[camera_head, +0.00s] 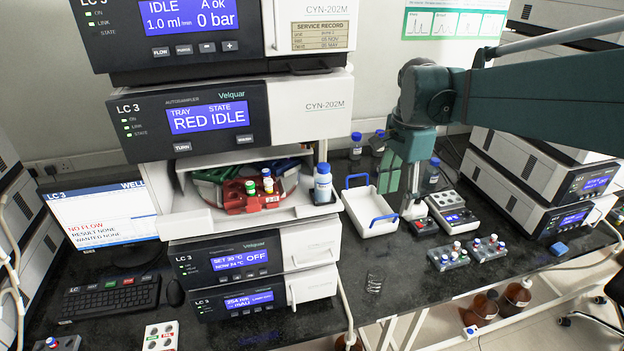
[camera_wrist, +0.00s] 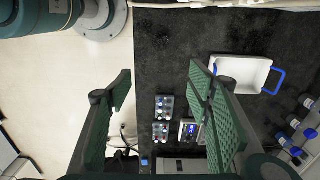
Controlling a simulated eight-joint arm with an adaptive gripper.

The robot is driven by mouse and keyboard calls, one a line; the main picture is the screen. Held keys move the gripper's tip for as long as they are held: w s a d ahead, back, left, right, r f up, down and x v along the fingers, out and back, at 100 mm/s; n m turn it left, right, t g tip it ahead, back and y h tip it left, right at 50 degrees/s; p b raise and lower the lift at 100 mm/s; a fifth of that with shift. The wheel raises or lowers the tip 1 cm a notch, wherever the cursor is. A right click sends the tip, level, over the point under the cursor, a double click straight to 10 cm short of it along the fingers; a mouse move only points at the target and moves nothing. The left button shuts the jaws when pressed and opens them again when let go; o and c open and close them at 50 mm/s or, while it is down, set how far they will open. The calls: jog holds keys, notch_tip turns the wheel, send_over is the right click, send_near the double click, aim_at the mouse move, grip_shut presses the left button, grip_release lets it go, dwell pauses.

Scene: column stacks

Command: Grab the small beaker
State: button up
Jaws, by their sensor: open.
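A small clear, faintly outlined object (camera_head: 374,283) lies or stands on the dark bench near its front edge in the head view. It looks like the small beaker, but it is too faint to be sure. I cannot make it out in the wrist view. My gripper (camera_head: 400,192) hangs above the bench right of the white tray, behind and to the right of that object and apart from it. In the wrist view my gripper (camera_wrist: 160,90) has its green pads wide apart with nothing between them.
The white tray (camera_head: 368,226) with blue handles stands left of my gripper. Vial racks (camera_head: 451,259) and a grey block with wells (camera_head: 450,208) are to the right. The instrument stack (camera_head: 240,262) rises at left. Bench around the clear object is mostly bare.

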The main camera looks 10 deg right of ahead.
send_near(377, 279)
jog(key=shift+s+a+r, duration=0.1)
jog(key=shift+s+a, duration=0.15)
jog(key=shift+s, duration=0.25)
jog(key=shift+s+a+r, duration=0.1)
jog(key=shift+s+a, duration=0.15)
jog(key=shift+s, duration=0.2)
jog(key=shift+f, duration=0.1)
jog(key=shift+f+b, duration=0.3)
jog(key=shift+f, duration=0.9)
jog(key=shift+f, duration=0.15)
jog(key=shift+w+a+f+b, duration=0.1)
jog(key=shift+f+b, duration=0.7)
jog(key=shift+f, duration=1.65)
jog(key=shift+c, duration=0.7)
jog(key=c, duration=0.9)
